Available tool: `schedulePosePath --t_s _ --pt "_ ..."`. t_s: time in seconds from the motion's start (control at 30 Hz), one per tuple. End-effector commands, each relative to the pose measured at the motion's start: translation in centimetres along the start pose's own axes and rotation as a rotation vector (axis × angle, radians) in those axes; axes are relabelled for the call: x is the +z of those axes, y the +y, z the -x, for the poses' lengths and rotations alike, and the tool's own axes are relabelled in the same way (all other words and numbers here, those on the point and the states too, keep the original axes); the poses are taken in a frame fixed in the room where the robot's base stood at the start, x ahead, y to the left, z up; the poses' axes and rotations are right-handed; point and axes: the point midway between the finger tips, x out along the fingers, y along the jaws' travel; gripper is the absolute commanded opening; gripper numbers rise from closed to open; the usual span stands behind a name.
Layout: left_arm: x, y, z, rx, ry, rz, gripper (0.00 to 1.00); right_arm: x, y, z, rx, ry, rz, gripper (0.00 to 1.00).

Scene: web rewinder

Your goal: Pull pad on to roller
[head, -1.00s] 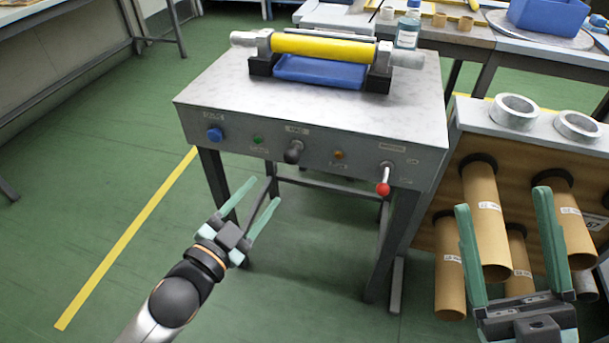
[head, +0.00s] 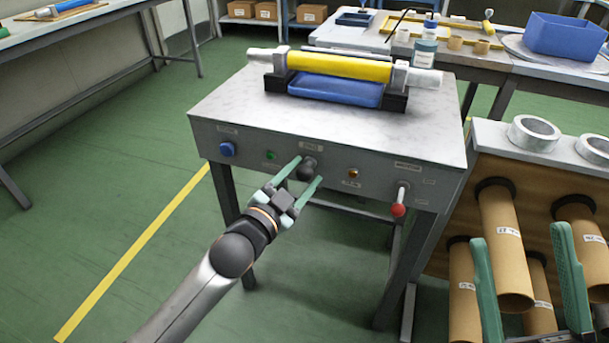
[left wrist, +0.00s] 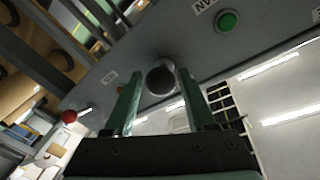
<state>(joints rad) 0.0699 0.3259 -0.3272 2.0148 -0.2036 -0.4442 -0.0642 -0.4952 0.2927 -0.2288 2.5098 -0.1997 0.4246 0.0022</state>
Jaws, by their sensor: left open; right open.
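The yellow roller (head: 340,66) lies across two grey end blocks on top of the grey machine table. A blue pad (head: 335,90) sits in front of and below it, between black supports. My left gripper (head: 307,178) is open at the machine's front panel, its fingertips on either side of the dark knob (head: 308,168). In the left wrist view the knob (left wrist: 161,80) appears between the two open fingers. Whether they touch it I cannot tell. My right gripper (head: 520,245) is open and empty at the lower right, in front of the cardboard tubes.
The front panel also carries a blue button (head: 227,149), a green button (head: 271,155), an orange light (head: 353,173) and a red-tipped lever (head: 398,209). A rack of cardboard tubes (head: 505,250) stands at the right. The floor at the left is clear.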

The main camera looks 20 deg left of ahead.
Motion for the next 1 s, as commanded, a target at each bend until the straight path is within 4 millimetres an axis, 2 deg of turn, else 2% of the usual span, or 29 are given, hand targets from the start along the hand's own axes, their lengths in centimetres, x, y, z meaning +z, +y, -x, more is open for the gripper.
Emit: schedulePosePath --t_s 0.13,0.43,0.93,1.0 --pt "-0.03 0.01 -0.81 0.0 0.001 0.0 0.56 0.15 -0.16 0.15 -0.001 0.0 -0.006 0.77" --pt "-0.05 -0.01 -0.95 0.0 0.0 0.0 0.56 0.15 -0.28 0.14 -0.006 -0.001 -0.008 0.77" --pt "-0.04 0.01 -0.92 0.0 0.001 0.0 0.01 0.16 -0.26 0.13 -0.006 -0.001 -0.007 0.77" --pt "-0.04 0.01 -0.91 0.0 0.001 0.0 0.0 0.16 -0.25 0.13 -0.006 -0.001 -0.006 0.77"
